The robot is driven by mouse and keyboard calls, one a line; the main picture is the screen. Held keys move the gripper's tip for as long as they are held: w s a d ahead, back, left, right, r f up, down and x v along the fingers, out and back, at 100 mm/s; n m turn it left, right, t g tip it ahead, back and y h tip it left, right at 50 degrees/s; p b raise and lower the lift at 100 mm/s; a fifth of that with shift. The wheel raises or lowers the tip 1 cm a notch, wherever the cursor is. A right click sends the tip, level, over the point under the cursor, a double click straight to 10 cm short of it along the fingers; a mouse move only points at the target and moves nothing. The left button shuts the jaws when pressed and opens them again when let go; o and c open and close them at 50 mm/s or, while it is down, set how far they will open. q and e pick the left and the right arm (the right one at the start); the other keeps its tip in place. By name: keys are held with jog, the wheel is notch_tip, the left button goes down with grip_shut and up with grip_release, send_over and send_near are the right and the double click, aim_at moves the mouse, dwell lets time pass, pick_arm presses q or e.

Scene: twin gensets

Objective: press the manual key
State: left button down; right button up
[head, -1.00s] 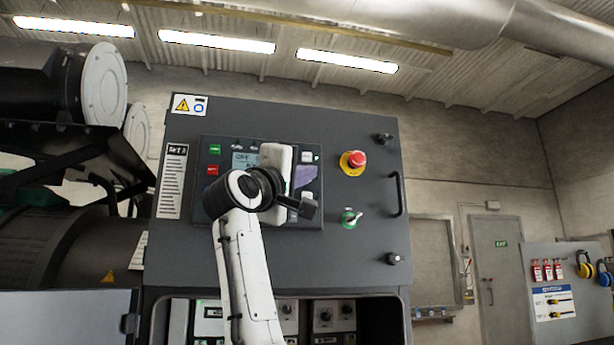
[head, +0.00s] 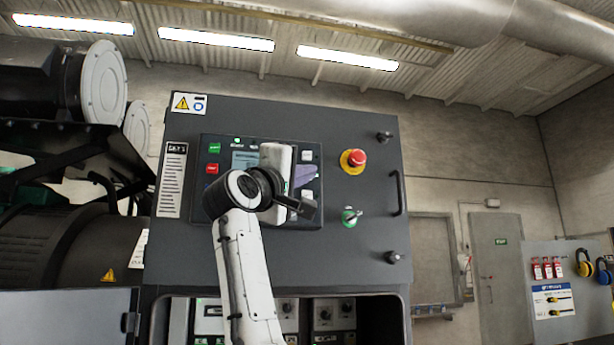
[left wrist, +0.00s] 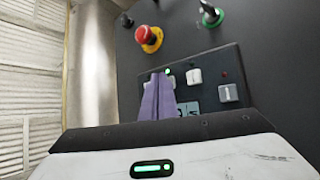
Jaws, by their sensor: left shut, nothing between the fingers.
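The control panel (head: 226,200) is on the front of a dark grey cabinet. It has a green key (head: 214,148), a red key (head: 212,168), a partly covered display (head: 242,160) and pale keys, one at the upper right (head: 307,156). Key labels are too small to read, so I cannot tell which is the manual key. My left gripper (head: 305,176), with purple fingers, is shut and empty in front of the panel's right part. In the left wrist view the fingertips (left wrist: 157,92) are by the panel edge, near a white key (left wrist: 193,76) and a grey key (left wrist: 228,93). Contact is unclear. My right gripper is out of view.
Right of the panel are a red emergency stop (head: 357,159), a green-based selector switch (head: 350,217) and a black door handle (head: 398,193). An open bay with breakers (head: 325,315) lies below. A genset (head: 60,240) stands at the left.

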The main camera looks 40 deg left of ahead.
pick_arm(q)
jog(key=shift+s+d, duration=0.45)
jog(key=shift+d, duration=0.05)
jog(key=s+d+b, duration=0.2)
jog(key=s+d, duration=0.2)
jog(key=shift+d, duration=0.3)
jog(key=shift+w, duration=0.1)
dwell(0.8)
